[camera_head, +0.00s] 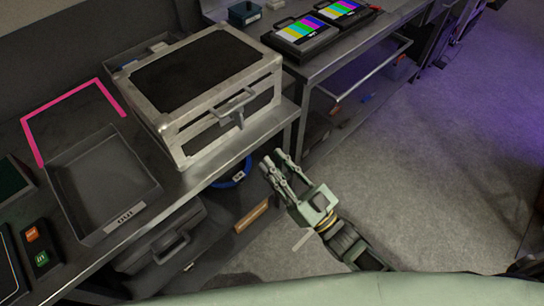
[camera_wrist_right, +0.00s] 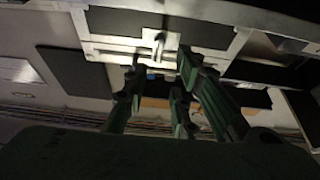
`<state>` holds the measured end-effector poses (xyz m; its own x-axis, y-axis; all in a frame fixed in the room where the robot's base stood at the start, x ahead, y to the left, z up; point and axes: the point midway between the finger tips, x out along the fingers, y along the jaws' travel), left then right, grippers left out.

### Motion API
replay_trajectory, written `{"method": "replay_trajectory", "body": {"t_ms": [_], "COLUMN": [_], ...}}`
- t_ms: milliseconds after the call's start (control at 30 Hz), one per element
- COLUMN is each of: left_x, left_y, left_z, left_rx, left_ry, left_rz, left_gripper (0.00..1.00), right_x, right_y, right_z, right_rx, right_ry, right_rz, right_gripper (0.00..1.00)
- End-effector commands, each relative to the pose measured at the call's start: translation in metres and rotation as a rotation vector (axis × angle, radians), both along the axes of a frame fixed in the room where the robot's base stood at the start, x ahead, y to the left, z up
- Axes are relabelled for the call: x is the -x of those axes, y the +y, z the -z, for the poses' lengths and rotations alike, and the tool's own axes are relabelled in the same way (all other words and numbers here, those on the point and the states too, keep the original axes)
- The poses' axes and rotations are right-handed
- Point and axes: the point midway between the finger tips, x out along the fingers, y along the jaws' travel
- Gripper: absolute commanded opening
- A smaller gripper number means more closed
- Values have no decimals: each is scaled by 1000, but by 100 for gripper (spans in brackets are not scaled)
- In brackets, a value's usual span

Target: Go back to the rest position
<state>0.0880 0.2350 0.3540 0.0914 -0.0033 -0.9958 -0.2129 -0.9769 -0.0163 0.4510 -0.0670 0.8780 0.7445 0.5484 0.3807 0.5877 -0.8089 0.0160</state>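My right gripper (camera_head: 279,168) is in front of the bench in the head view, over the floor and near the bench's front edge. Its fingers look spread apart, with nothing between them. They also show in the right wrist view (camera_wrist_right: 160,85), apart and empty. A metal case (camera_head: 208,84) with a dark top and a front handle stands on the bench, beyond the gripper and to its left. The gripper is apart from the case. My left gripper is not in view.
A grey tray (camera_head: 122,212) labelled OUT sits on the bench at left, by a pink outline (camera_head: 33,145). Two screens with colour bars (camera_head: 305,30) stand on the far bench. A dark case (camera_head: 168,240) and a blue cable coil (camera_head: 233,178) are below. Floor at right is clear.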

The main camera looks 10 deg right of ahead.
Motion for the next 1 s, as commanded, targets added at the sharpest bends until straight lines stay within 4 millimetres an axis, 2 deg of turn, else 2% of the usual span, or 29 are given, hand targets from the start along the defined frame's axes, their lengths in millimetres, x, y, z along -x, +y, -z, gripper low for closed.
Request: {"method": "replay_trajectory", "body": {"t_ms": [400,467,533,567,667,767,800,867,900,1000], "left_x": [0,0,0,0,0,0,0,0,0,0], "left_y": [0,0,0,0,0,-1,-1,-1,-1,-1], "left_z": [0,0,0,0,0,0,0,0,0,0], "left_rx": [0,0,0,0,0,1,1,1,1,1], "left_ry": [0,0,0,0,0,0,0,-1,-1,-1], "left_rz": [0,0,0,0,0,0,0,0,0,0], "left_gripper": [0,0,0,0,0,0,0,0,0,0], "right_x": [0,-2,-5,-7,-14,-13,-9,1,11,44], "right_y": [0,-1,-4,-7,-20,-41,-50,-65,-74,-98], "right_z": [0,5,20,31,85,157,186,229,257,323], "right_rx": [0,7,27,43,116,208,246,301,336,420], "right_ry": [1,11,44,68,190,356,425,530,601,780], "right_rz": [1,5,22,34,89,155,181,216,237,281], "right_gripper": [25,25,25,25,25,25,25,25,25,25]}}
